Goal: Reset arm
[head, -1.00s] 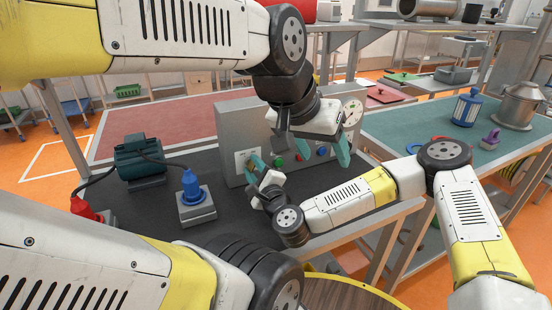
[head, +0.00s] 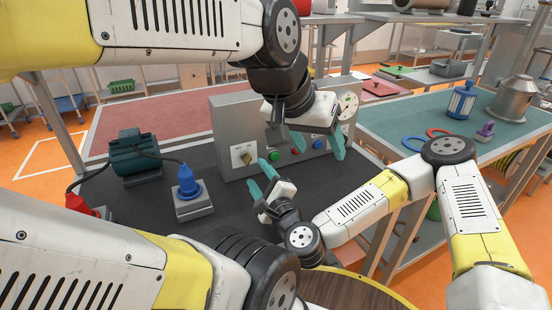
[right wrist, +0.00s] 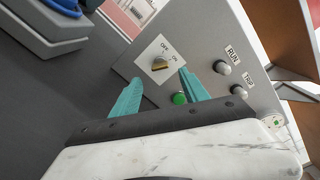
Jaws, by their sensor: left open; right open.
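The grey control box (head: 228,122) stands on the dark bench top. Its white switch plate (head: 237,150) carries a small brass-coloured knob, also seen in the right wrist view (right wrist: 160,64) between OFF and ON labels. I cannot tell its exact setting. My right gripper (head: 258,176) is open and empty, in front of the plate and apart from the knob. Its teal fingers also show in the right wrist view (right wrist: 160,78). My left gripper (head: 318,142) is open and empty in front of the box's right part, partly hiding its face.
A green button (head: 274,156) sits right of the plate. A blue plug (head: 187,180) stands on a grey block, beside a dark green motor (head: 135,155). A red plug (head: 79,203) is at left. A green-topped table (head: 400,118) stands at right.

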